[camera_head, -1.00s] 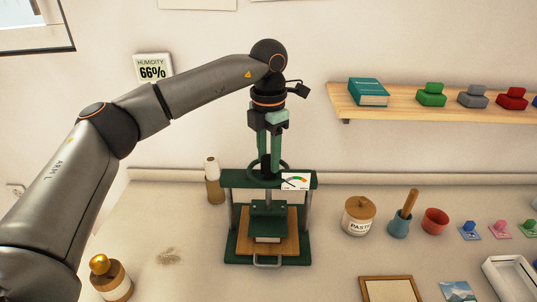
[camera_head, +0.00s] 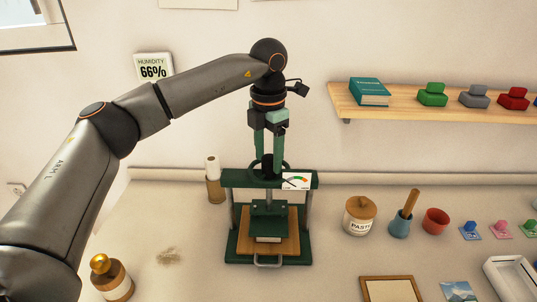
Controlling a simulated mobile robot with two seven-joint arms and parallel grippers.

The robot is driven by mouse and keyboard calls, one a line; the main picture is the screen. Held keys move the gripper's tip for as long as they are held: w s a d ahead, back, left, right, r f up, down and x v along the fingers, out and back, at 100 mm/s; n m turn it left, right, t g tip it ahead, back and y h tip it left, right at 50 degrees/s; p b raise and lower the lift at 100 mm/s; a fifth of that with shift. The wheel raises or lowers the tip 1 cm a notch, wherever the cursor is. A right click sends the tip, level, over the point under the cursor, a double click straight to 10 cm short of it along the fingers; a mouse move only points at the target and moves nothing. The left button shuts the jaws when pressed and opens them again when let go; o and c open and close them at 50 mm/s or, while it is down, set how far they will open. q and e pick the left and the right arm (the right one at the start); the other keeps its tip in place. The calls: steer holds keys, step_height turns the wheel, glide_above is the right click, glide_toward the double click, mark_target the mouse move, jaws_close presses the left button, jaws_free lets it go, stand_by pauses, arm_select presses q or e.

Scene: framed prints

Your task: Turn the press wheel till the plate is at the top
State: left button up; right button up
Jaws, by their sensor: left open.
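A green press stands on the table, with a crossbar (camera_head: 240,179) across two posts. Its dark wheel (camera_head: 286,166) sits on top of the crossbar around a black hub. The green plate (camera_head: 269,209) hangs below the crossbar, low over a wooden board (camera_head: 290,238) on the press base; a pale block shows under its front. A small gauge card (camera_head: 297,182) with a coloured arc is on the crossbar's right. My left gripper (camera_head: 269,160) points down over the wheel, its two green fingers open on either side of the hub. Whether they touch the wheel cannot be told.
A bottle (camera_head: 214,182) stands left behind the press and a gold-topped jar (camera_head: 110,278) at front left. A paste jar (camera_head: 360,215), a blue mortar (camera_head: 400,226) and a red cup (camera_head: 435,221) stand to the right. A wooden shelf (camera_head: 430,112) is above them.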

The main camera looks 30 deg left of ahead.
arm_select(q)
steer(key=shift+s+d, duration=0.1)
steer(key=shift+d, duration=0.15)
steer(key=shift+f+m, duration=0.1)
steer(key=shift+m, duration=0.2)
